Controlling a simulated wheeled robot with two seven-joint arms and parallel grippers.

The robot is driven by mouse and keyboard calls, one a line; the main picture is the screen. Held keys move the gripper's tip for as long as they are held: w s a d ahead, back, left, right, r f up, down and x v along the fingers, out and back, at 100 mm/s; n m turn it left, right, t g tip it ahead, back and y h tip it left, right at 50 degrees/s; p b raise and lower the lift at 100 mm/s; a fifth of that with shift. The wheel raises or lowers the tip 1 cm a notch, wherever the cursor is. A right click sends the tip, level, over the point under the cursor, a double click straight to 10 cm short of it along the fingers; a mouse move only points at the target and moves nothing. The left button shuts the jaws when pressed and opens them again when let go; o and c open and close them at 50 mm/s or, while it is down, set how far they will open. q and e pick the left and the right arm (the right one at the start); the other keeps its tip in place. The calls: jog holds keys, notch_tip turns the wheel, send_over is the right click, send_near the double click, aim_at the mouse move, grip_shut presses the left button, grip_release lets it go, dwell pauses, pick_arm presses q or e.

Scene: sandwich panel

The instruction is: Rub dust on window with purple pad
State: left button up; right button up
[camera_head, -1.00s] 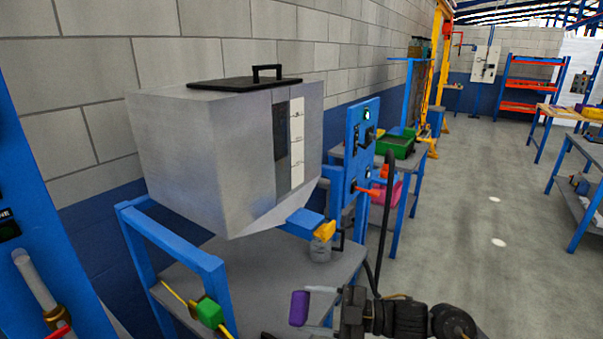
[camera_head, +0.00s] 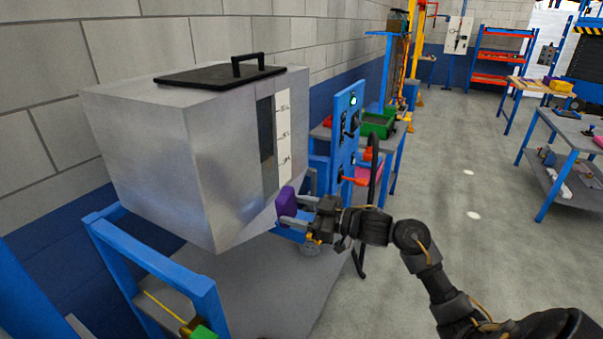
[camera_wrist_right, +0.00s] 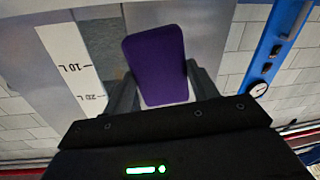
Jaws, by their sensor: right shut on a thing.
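The purple pad (camera_head: 286,204) is held by my right gripper (camera_head: 300,222), whose jaws are shut on it. The pad is just in front of the grey metal tank's lower right side, below the window (camera_head: 266,132). The window is a dark upright strip beside a white scale; its lower part looks paler and greyer, perhaps dust. I cannot tell whether the pad touches the tank. My left gripper is not in view.
The tank (camera_head: 165,140) has a black lid (camera_head: 220,77) and stands on a blue frame (camera_head: 150,262). A blue control panel (camera_head: 347,130) and a green bin (camera_head: 377,124) are to its right. The floor (camera_head: 460,180) at right is open.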

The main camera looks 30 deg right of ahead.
jog(key=w+d+r+m+t+h+p, duration=0.1)
jog(key=w+d+r+m+h, duration=0.1)
jog(key=w+d+r+m, duration=0.25)
pick_arm(q)
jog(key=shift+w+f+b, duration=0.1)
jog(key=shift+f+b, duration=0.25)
jog(key=shift+b, duration=0.85)
pick_arm(e)
jog(key=shift+n, duration=0.25)
jog(key=w+a, duration=0.3)
jog(key=w, duration=0.1)
jog(key=shift+a+r, duration=0.3)
jog(key=shift+a, duration=0.1)
jog(key=shift+x, duration=1.05)
jog(key=shift+d+r, duration=0.1)
jog(key=shift+w+d, duration=0.45)
jog(key=shift+d, duration=0.4)
jog(key=shift+w+d, duration=0.5)
jog(key=shift+d, duration=0.4)
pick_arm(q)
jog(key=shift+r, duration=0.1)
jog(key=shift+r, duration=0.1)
